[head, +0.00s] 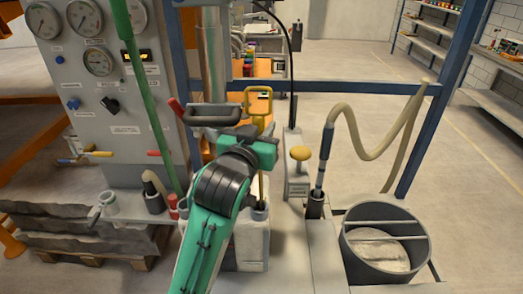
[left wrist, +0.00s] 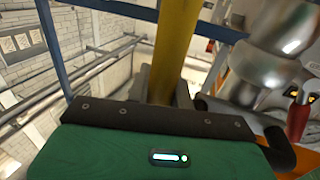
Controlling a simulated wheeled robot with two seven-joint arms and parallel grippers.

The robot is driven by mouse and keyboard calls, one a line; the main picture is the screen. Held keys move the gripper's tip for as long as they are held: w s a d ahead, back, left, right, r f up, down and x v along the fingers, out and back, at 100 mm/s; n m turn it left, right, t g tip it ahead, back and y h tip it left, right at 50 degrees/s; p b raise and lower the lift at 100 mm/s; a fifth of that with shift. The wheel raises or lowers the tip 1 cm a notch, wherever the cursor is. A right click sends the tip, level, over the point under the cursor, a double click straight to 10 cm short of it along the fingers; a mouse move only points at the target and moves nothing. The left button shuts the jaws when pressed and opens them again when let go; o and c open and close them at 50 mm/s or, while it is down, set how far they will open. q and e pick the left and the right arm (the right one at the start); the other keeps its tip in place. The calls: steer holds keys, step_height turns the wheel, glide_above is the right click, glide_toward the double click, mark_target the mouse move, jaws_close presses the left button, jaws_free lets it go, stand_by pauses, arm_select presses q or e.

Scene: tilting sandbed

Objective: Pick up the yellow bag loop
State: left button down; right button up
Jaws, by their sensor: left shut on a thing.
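The yellow bag loop (head: 258,93) stands upright near the middle of the head view. Its yellow stem runs down behind my gripper toward a grey cup-like holder (head: 260,212). My left gripper (head: 263,134) is at the stem, just below the loop's opening. In the left wrist view the yellow piece (left wrist: 176,45) passes between the grey fingers (left wrist: 163,92), and the gripper is shut on it. The contact itself is partly hidden by the gripper body. My right gripper is not in view.
A gauge panel (head: 110,95) stands at the left. A black handle (head: 215,114) is close left of my gripper. A yellow-topped knob (head: 300,154), a beige hose (head: 372,150) and a round drum (head: 350,240) stand to the right. The floor beyond the blue frame (head: 345,87) is open.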

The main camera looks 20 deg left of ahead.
arm_select(q)
step_height(320, 180, up, 11)
steer(key=shift+f+b, duration=0.15)
steer(key=shift+b, duration=0.25)
stand_by(0.9)
